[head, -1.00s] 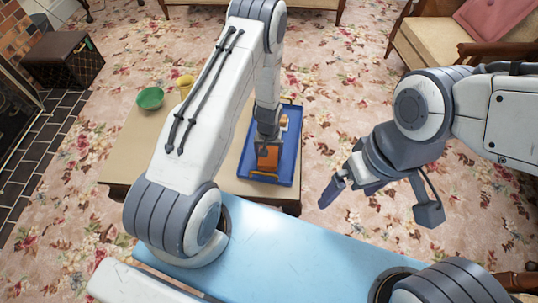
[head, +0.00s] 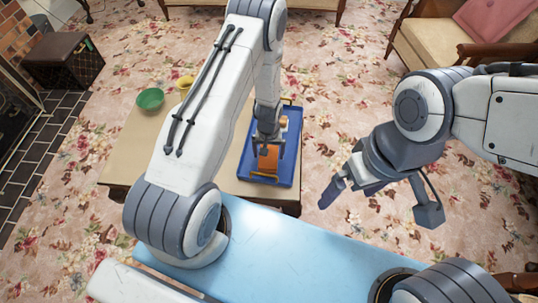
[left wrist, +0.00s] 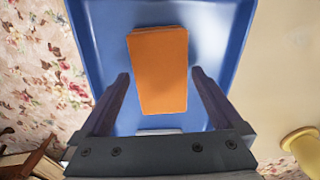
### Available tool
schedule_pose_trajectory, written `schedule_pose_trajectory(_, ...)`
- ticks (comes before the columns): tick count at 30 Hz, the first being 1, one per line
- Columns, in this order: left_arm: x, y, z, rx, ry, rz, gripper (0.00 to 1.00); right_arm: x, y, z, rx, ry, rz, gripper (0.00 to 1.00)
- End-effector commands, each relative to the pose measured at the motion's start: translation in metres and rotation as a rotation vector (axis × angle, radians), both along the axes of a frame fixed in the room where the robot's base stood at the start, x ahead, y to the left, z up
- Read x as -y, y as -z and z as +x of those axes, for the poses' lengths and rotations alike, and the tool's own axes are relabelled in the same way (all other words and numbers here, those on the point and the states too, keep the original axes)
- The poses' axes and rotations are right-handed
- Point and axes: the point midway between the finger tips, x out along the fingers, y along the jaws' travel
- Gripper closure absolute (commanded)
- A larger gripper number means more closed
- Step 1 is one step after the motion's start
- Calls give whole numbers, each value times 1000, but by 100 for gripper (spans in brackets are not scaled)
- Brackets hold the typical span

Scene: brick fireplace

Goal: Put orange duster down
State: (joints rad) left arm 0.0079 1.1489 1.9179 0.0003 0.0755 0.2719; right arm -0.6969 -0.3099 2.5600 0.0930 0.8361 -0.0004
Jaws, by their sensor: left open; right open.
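The orange duster (head: 268,162) lies in the blue tray (head: 283,178) on the low table; in the left wrist view the duster (left wrist: 159,70) sits flat on the floor of the tray (left wrist: 222,50). My left gripper (head: 268,150) is open above the duster. Its two fingers (left wrist: 158,82) show on either side of the duster in the left wrist view, with gaps between them and it. My right gripper (head: 376,200) is open and empty over the carpet, to the right of the table.
A green bowl (head: 150,98) and a yellow item (head: 185,82) stand on the tan table (head: 130,150), left of the tray. My left arm hides part of the table. A chair (head: 432,40) is at the top right, and a dark crate (head: 64,60) at the top left.

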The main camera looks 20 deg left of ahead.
Motion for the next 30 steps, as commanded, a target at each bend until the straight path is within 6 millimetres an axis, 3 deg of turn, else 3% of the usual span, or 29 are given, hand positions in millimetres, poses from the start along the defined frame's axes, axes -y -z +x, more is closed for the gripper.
schedule_pose_trajectory(6,0,-52,2,6,0,0,0,0,-7,0,0,0,0,0)
schedule_pose_trajectory(13,0,-90,1,3,0,0,0,0,-11,0,0,0,0,0)
schedule_pose_trajectory(19,0,-101,0,0,0,0,0,0,-12,0,0,0,0,0)
schedule_pose_trajectory(30,0,-99,0,-1,0,0,0,0,-11,0,0,0,0,0)
